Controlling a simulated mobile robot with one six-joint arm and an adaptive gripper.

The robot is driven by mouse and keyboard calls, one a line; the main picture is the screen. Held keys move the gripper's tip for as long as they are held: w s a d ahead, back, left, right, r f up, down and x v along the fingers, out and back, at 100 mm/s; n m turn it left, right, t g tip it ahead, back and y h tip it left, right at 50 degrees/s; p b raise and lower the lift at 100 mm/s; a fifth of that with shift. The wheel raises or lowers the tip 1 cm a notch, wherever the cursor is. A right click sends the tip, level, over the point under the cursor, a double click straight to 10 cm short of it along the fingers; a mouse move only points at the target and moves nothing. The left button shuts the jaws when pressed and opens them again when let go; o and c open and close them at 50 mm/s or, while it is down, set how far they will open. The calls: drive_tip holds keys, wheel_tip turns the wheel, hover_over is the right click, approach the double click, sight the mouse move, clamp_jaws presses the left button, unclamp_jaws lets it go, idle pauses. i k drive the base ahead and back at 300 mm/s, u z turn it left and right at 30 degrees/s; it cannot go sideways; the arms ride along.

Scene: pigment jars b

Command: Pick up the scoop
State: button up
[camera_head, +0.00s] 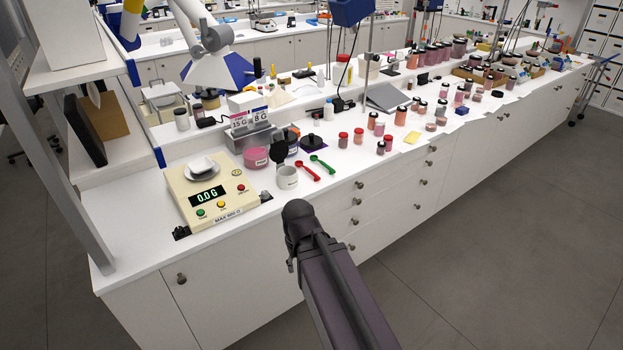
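Two small scoops lie on the white counter, right of a white cup. One is a red scoop (307,171) and the other is a green scoop (322,164). They lie side by side, slanted, with a small gap between them. Nothing is on top of them. My dark arm rises from the bottom of the picture, and its rounded joint shows in front of the counter, below the scoops. My gripper cannot be made out, so its opening and any contents are not shown.
A scale (212,197) reading 0.0 stands left. The white cup (288,178), a pink jar (256,158) and dark-lidded jars are close to the scoops. Small red-lidded jars (343,140) stand to the right. Bare counter lies in front of the scoops.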

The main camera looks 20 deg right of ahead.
sight(299, 164)
drive_tip(key=k, duration=0.25)
drive_tip(key=u, duration=0.3)
drive_tip(key=i, duration=1.3)
drive_tip(key=z, duration=0.4)
